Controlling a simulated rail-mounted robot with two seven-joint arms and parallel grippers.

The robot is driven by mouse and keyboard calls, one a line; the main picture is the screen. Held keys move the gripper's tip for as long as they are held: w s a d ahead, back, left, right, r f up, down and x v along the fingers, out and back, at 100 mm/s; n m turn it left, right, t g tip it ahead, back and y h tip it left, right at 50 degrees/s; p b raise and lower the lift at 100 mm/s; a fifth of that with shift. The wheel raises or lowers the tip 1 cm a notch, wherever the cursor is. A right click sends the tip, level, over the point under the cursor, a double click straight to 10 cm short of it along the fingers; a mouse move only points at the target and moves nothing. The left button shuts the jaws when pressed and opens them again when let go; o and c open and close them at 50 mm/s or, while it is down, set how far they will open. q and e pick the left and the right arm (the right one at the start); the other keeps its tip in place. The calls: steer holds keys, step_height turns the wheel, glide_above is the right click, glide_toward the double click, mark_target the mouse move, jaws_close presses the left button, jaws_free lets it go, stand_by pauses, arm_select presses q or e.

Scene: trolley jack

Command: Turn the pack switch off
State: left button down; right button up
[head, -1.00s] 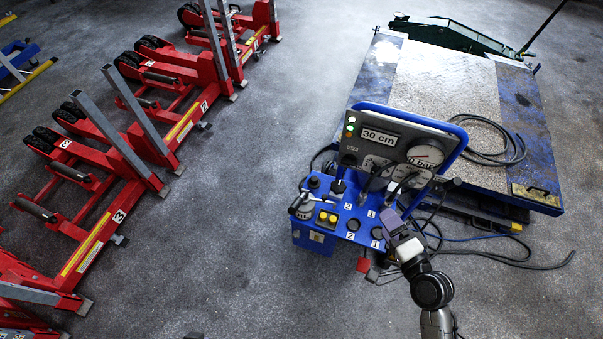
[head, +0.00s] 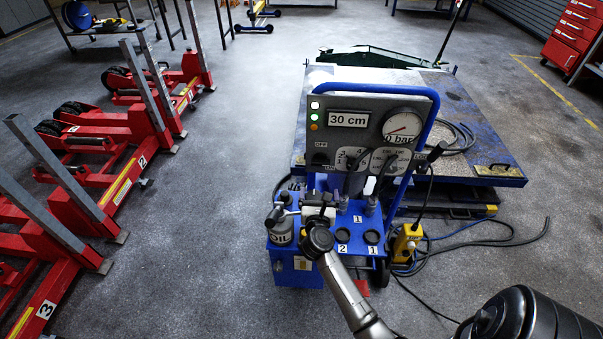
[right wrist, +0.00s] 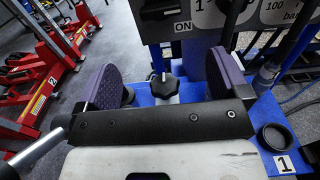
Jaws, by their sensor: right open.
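The blue pump cart (head: 297,272) carries a grey upright panel (head: 350,101) with a "30 cm" display, a dial gauge and lit lamps. The pack switch (head: 320,158) is a small dark knob at the panel's lower left, between OFF above and ON below. Which way it points is too small to tell. In the right wrist view the ON label (right wrist: 182,27) shows at the top. My right gripper (head: 318,197) is open and empty, below the switch and over the cart's deck. In its wrist view, a black star knob (right wrist: 165,86) shows between the purple-padded fingers, apart from both.
A yellow box (head: 407,243) and loose cables stand to the right. A lift platform (head: 470,125) is behind. Red stands (head: 110,190) line the left; the floor between is clear.

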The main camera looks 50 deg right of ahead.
mark_target(320, 165)
steer(key=b+x, duration=0.3)
steer(key=x, duration=1)
steer(key=shift+w+d, duration=0.1)
steer(key=shift+d, duration=0.25)
